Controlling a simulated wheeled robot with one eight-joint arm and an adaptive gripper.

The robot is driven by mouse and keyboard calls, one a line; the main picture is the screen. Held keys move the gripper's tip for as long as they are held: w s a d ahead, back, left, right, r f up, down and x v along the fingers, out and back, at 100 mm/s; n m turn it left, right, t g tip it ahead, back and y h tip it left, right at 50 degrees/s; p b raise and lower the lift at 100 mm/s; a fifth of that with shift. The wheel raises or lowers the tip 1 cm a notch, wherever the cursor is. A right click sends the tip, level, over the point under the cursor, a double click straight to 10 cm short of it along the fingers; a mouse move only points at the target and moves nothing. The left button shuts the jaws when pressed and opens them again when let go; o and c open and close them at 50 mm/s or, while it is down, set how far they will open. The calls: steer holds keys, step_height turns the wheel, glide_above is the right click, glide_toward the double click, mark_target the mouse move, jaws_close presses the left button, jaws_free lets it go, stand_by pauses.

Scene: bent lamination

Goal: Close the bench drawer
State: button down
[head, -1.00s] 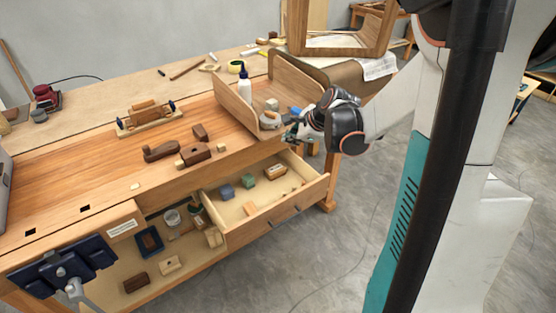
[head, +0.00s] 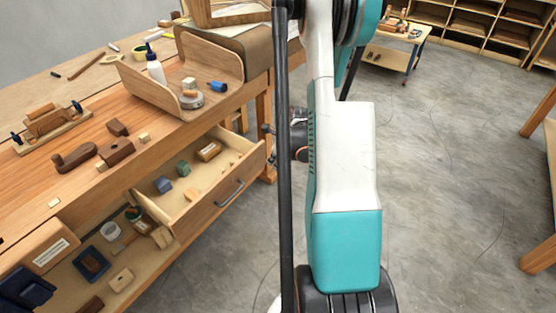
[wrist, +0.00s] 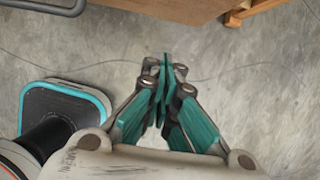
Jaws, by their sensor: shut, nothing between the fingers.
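The bench drawer (head: 204,214) stands pulled out from the workbench (head: 90,195) in the head view. Its front has a grey bar handle (head: 230,193). Inside lie a blue block (head: 163,184), a green block (head: 183,168) and other small wooden pieces. My gripper shows in the wrist view (wrist: 165,68) with its teal fingers together and nothing between them, over grey floor. In the head view it is mostly hidden behind my arm, to the right of the drawer front's far end. I see no contact with the drawer.
A curved wooden piece (head: 150,99) on the bench holds a white bottle (head: 154,66) and small items. An open shelf space left of the drawer holds a blue tray (head: 91,263). Floor (head: 440,160) right of my arm is clear. Wood shows at the wrist view's top edge.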

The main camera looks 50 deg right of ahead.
steer(key=shift+w+a+f+b, duration=0.1)
steer(key=shift+w+f+b, duration=0.35)
steer(key=shift+w, duration=0.4)
steer(key=shift+w+a+f+b, duration=0.1)
steer(key=shift+w+f+b, duration=0.3)
steer(key=shift+w, duration=0.5)
steer(key=shift+w+f+b, duration=0.3)
steer(key=shift+w+f, duration=0.3)
steer(key=shift+w, duration=0.25)
